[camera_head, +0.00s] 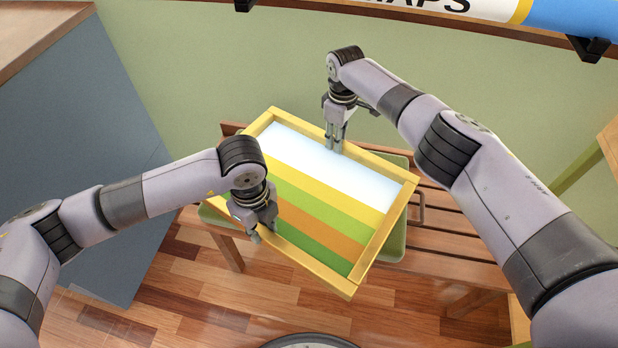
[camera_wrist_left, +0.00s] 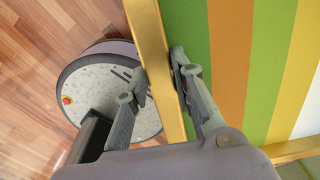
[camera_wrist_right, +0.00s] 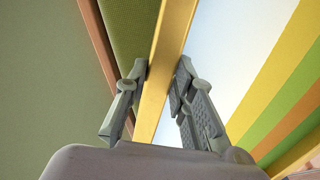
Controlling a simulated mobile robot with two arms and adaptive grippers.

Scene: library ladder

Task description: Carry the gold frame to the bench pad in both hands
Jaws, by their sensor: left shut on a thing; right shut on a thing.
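The gold frame (camera_head: 379,231) holds a striped picture with white, yellow, green and orange bands. It is above the wooden bench, over the green bench pad (camera_head: 393,240), which shows past its edges. I cannot tell whether frame and pad touch. My left gripper (camera_head: 262,228) is shut on the frame's near-left side; the left wrist view shows the gold bar (camera_wrist_left: 150,45) between its fingers. My right gripper (camera_head: 334,143) is shut on the far side; the right wrist view shows the bar (camera_wrist_right: 168,60) between its fingers. Most of the pad is hidden under the frame.
The slatted wooden bench (camera_head: 450,240) extends right of the frame. A blue-grey cabinet (camera_head: 80,150) stands at the left. A shelf with a blue and white rolled map (camera_head: 560,15) runs along the top of the wall. The wood floor (camera_head: 190,300) is in front.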

